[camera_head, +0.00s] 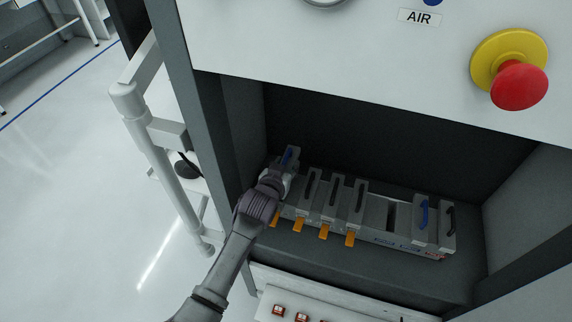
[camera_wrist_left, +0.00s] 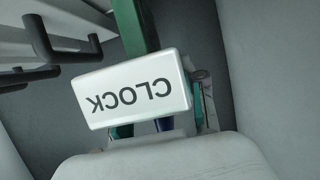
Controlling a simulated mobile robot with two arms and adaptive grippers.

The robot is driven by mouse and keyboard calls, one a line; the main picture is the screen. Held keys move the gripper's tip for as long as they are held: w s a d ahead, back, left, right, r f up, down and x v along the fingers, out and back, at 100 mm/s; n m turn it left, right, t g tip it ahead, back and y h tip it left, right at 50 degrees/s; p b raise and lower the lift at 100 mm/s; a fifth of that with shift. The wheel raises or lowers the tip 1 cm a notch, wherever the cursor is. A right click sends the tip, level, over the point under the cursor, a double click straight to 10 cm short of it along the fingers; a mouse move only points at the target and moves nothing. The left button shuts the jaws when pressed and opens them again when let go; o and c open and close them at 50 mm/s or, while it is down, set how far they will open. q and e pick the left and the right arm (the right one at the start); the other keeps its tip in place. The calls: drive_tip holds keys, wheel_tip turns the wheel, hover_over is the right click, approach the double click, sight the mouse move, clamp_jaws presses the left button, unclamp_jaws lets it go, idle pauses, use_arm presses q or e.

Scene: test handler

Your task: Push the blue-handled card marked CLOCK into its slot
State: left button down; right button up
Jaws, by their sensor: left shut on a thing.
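The CLOCK card (camera_wrist_left: 137,92) shows its white label upside down in the left wrist view, with a green board edge (camera_wrist_left: 135,28) behind it. A bit of its blue handle (camera_wrist_left: 163,125) shows below the label. In the head view a blue-handled card (camera_head: 291,156) stands at the left end of the card row, partly hidden by my left gripper (camera_head: 279,177). My left gripper is shut on the card. The lower part of the card and its slot are hidden. My right gripper is in neither view.
The card rack (camera_head: 385,240) holds several black-handled cards and another blue-handled card (camera_head: 424,216) to the right. A dark gap (camera_head: 391,214) lies between cards. Orange levers (camera_head: 325,231) stick out in front. The bay's left wall (camera_head: 240,115) is close to my arm.

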use_arm(q)
drive_tip(key=shift+f+b, duration=2.85)
drive_tip(key=shift+f, duration=1)
drive_tip(key=c, duration=0.6)
unclamp_jaws()
drive_tip(key=shift+f, duration=0.1)
drive_tip(key=shift+s, duration=0.1)
drive_tip(key=v, duration=1.2)
